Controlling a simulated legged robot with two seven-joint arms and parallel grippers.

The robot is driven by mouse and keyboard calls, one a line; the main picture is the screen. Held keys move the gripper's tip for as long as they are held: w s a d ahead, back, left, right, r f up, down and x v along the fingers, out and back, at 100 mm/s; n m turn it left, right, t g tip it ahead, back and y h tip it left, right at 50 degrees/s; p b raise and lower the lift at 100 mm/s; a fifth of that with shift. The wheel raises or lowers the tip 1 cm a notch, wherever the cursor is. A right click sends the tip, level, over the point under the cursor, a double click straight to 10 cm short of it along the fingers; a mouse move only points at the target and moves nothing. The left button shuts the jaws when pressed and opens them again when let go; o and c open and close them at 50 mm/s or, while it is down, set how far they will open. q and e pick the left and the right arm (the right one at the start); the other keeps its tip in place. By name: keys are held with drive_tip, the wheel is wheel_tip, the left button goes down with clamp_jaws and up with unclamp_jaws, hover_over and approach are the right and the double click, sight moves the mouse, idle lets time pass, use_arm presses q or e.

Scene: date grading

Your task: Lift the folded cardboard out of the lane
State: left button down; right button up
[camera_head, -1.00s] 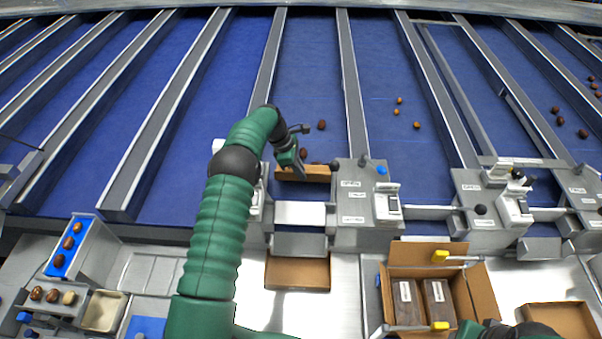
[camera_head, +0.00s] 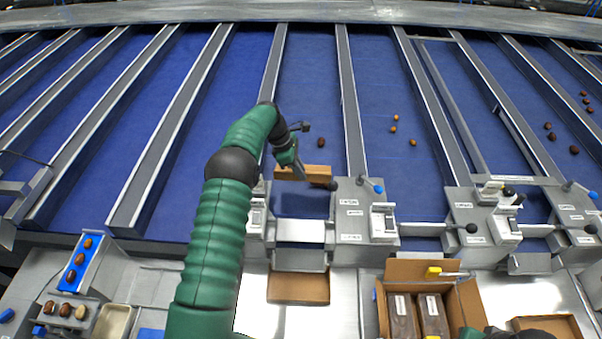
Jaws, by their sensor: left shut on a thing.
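The folded cardboard (camera_head: 319,174) is a flat brown strip across the lower end of the middle blue lane (camera_head: 310,90). My left gripper (camera_head: 298,172) reaches down from the left and is shut on it. The cardboard seems to be held above the belt, with blue belt showing between it and the lane's end gate (camera_head: 300,230). One dark date (camera_head: 320,142) lies on the lane just beyond it. Only a green and black part of my right arm shows at the bottom right edge; its gripper is out of view.
Grey dividers (camera_head: 350,100) flank the lane. An empty cardboard tray (camera_head: 298,288) lies below the gate. An open carton (camera_head: 467,300) with dark packs stands at the lower right.

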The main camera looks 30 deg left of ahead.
use_arm(q)
drive_tip(key=shift+r+p, duration=2.65)
drive_tip(key=shift+r, duration=1.3)
drive_tip(key=shift+f, duration=0.1)
